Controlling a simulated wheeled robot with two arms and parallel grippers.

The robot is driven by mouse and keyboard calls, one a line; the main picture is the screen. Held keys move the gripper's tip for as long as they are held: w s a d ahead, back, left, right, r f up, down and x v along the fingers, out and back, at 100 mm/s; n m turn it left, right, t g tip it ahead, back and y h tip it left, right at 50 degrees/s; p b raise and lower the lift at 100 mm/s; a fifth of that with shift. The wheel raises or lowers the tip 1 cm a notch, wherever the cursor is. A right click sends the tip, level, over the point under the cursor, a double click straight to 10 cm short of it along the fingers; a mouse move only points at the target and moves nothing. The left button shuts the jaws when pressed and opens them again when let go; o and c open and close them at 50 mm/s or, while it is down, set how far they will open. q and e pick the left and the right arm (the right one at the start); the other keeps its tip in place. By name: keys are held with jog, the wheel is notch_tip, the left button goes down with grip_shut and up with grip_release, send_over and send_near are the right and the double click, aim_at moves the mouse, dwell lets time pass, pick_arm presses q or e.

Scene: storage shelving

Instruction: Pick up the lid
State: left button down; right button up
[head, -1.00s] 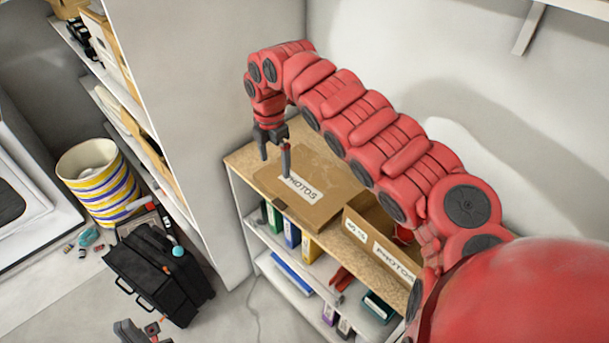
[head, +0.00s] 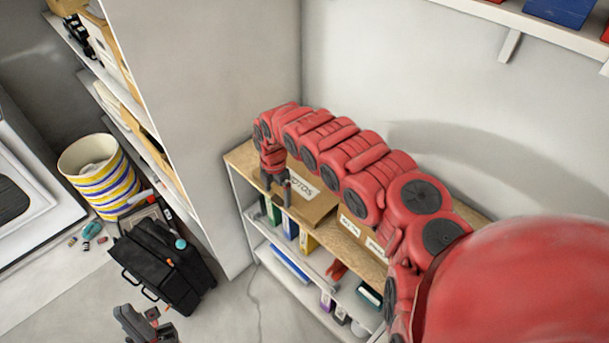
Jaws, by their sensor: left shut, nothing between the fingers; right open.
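The lid (head: 318,209) is a flat piece of brown cardboard with a white "PHOTOS" label, lying on top of the low shelf unit. My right forearm and gripper hide its far and left parts. My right gripper (head: 276,189) is open and points down near the lid's left front side. I cannot tell whether its fingers touch the lid. A cardboard box (head: 352,224), also labelled, stands right of the lid, mostly covered by my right arm. My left gripper (head: 147,326) is at the bottom left, shut and empty, far from the lid.
The low shelf unit (head: 237,161) holds several binders on its lower shelves. A tall shelf wall (head: 215,110) stands to its left. A black bag (head: 165,268) and a striped bin (head: 103,178) are on the floor at left. A wall shelf (head: 545,30) is at upper right.

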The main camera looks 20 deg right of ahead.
jog(key=shift+a+f, duration=0.1)
jog(key=shift+f, duration=1)
jog(key=shift+c, duration=0.3)
jog(key=c, duration=1.4)
